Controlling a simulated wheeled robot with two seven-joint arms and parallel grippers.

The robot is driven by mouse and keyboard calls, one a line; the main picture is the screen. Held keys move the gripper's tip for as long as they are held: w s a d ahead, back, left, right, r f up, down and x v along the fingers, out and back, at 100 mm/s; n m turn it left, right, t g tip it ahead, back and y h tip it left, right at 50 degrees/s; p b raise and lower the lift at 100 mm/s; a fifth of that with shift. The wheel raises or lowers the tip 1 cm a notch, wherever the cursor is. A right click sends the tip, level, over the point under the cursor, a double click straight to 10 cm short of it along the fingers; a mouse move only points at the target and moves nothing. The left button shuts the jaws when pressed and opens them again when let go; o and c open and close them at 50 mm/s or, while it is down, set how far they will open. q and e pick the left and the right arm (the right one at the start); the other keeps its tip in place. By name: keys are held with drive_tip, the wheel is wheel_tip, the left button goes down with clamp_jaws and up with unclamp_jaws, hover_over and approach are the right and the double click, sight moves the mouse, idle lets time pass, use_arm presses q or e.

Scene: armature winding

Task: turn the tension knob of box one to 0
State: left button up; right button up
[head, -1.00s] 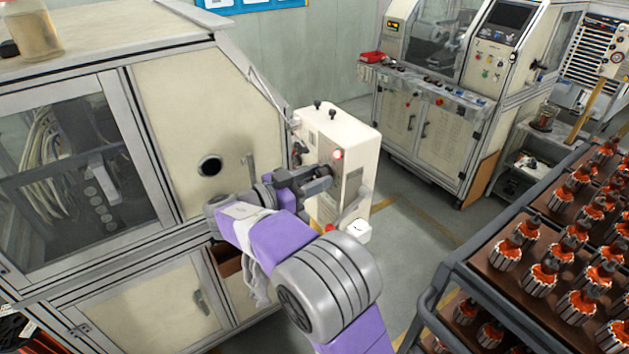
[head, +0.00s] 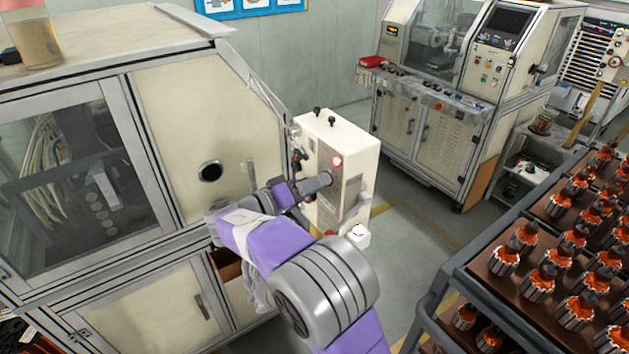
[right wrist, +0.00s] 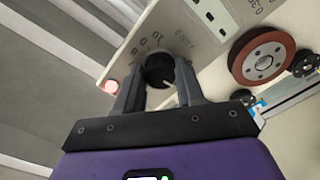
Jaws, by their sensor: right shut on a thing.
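The cream tension box (head: 355,148) stands at the right end of the large machine, with a lit red lamp (head: 337,160) on its face. My right gripper (head: 324,181) reaches the face of the box just below the lamp. In the right wrist view, its fingers (right wrist: 160,88) are shut on the round black tension knob (right wrist: 158,68), one on each side. A short white mark shows on the knob. Scale numbers are printed around it, among them 10 and 8; which one the mark meets I cannot tell. The box also shows in the right wrist view (right wrist: 205,68). My left gripper is out of view.
The large cream machine (head: 190,100) stands close on the left of my arm. A rack of copper-wound armatures (head: 475,278) is at the right. In the right wrist view, a red-brown wheel (right wrist: 262,58) sits beside the knob. Floor (head: 410,235) is free between box and rack.

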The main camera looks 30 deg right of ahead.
drive_tip(key=shift+r+n+p, duration=0.1)
drive_tip(key=shift+n+p, duration=2.35)
drive_tip(key=shift+n, duration=1.35)
drive_tip(key=o, duration=1)
drive_tip(key=a, duration=0.2)
drive_tip(key=a+b, duration=0.1)
drive_tip(key=a, duration=0.4)
drive_tip(key=shift+s+a, duration=0.3)
drive_tip(key=shift+s, duration=0.05)
